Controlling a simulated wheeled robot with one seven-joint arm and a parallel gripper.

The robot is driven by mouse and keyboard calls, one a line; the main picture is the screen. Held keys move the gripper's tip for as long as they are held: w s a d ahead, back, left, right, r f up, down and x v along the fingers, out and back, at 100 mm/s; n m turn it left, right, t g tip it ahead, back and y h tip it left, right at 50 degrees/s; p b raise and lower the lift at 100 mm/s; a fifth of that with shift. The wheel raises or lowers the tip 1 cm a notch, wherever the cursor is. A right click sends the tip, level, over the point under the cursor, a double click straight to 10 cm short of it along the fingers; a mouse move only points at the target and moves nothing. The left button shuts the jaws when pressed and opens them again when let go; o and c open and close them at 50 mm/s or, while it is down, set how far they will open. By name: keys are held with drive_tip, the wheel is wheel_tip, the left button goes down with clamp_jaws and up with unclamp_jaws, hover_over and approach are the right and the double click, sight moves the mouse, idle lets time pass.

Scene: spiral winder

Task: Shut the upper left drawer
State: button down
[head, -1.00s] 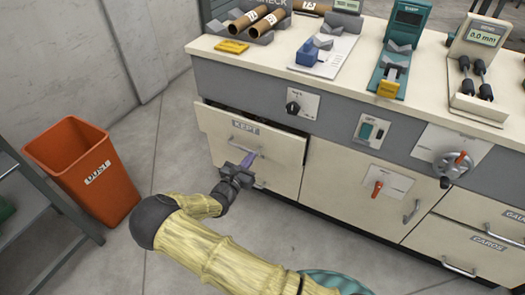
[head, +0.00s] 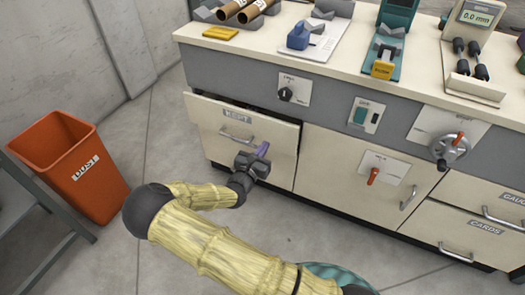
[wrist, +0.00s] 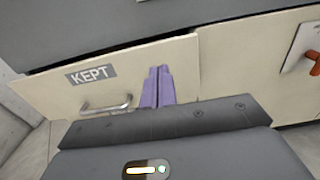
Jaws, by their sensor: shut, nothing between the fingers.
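The upper left drawer (head: 215,113), cream with a label reading KEPT, stands slightly open in the head view; a dark gap shows along its top edge. Its metal handle (head: 237,136) is left of my gripper. My gripper (head: 262,149) is shut and empty, with its purple fingers together in front of the right part of the drawer front. In the wrist view the fingers (wrist: 157,87) point at the drawer front (wrist: 125,75), right of the KEPT label and the handle (wrist: 106,105). I cannot tell whether the fingertips touch the front.
An orange DUST bin (head: 75,165) stands on the floor at the left. The counter (head: 340,60) above carries tubes, a blue tool and gauges. A cabinet door with a red knob (head: 373,176) is right of the drawer. The floor in front is clear.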

sight(280, 124)
drive_tip(key=b+x, duration=0.3)
drive_tip(key=x, duration=0.6)
drive_tip(key=shift+w+d+f, duration=0.2)
drive_tip(key=shift+w, duration=0.05)
drive_tip(key=shift+w+d+r, duration=0.15)
drive_tip(key=shift+w+d, duration=0.15)
drive_tip(key=shift+w, duration=0.05)
drive_tip(key=shift+w, duration=0.1)
drive_tip(key=shift+w+d+r+p, duration=0.15)
drive_tip(key=shift+w+p, duration=0.05)
drive_tip(key=shift+p, duration=0.1)
drive_tip(key=shift+p+x, duration=0.65)
drive_tip(key=shift+x, duration=0.15)
drive_tip(key=shift+w, duration=0.15)
